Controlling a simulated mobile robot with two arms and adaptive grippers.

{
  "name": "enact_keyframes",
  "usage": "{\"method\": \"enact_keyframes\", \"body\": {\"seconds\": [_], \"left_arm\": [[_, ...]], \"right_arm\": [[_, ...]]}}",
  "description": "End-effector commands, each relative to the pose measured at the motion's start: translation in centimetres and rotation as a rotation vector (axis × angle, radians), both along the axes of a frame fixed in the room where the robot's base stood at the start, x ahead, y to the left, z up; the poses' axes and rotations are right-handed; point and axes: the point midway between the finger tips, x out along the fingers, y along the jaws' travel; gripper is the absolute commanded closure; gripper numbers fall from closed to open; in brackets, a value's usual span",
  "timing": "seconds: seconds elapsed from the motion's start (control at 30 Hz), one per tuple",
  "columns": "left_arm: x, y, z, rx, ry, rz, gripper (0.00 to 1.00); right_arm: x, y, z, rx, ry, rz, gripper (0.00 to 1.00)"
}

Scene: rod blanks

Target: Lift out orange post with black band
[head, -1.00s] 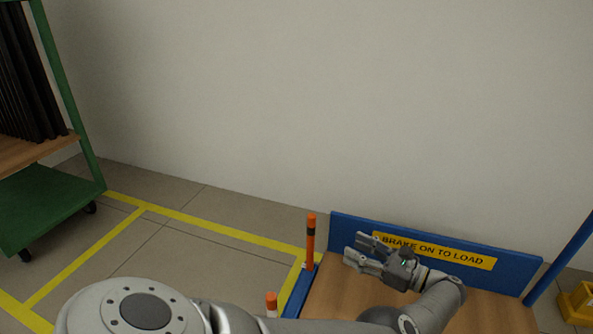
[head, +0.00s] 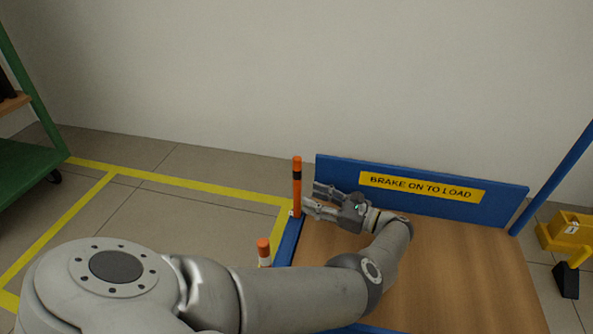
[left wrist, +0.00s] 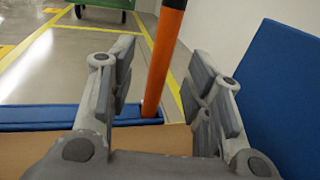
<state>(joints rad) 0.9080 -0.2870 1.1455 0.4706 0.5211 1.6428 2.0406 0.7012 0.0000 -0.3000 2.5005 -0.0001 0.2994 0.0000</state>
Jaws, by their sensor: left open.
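The orange post with a black band (head: 297,195) stands upright at the far left corner of the cart, in the blue edge rail (head: 287,243). It also shows between the fingers in the left wrist view (left wrist: 161,65), where its top is cut off. My left gripper (head: 308,199) is open, its fingers pointing left at the post from just right of it. In the left wrist view the left gripper (left wrist: 165,95) has a finger on each side of the post, with gaps showing. I cannot tell whether the fingertips reach past it. My right gripper is not in view.
A second orange post with a white band (head: 264,250) stands nearer, close to my left arm. A blue board with a yellow sign (head: 420,187) backs the wooden deck (head: 450,270). A green rack (head: 30,165) is at left, a yellow bin (head: 568,232) at right.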

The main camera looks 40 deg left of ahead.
Motion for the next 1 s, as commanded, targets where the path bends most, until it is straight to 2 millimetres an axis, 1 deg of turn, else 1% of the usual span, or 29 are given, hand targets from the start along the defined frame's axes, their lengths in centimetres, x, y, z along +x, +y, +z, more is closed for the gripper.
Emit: {"method": "enact_keyframes", "body": {"seconds": [0.17,0.4,0.5,0.6,0.77,0.87,1.0], "left_arm": [[-0.4,1.3,0.0,0.001,0.001,0.001,0.54],[-0.9,4.8,0.0,0.001,0.001,0.002,0.54],[-1.2,5.7,0.0,0.0,0.001,0.0,0.54],[-1.2,6.0,0.0,0.0,0.001,-0.001,0.54],[-1.2,6.0,0.0,0.0,0.002,-0.001,0.54],[-1.2,6.0,0.0,0.0,0.002,-0.001,0.65],[-1.2,6.0,0.0,0.0,0.002,-0.001,0.83]], "right_arm": [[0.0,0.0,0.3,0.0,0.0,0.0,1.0],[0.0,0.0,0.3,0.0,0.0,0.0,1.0],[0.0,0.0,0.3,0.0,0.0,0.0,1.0],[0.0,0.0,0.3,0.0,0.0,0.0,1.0],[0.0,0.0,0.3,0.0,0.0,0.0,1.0],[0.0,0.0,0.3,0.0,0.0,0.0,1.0],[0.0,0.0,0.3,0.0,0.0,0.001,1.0]]}}
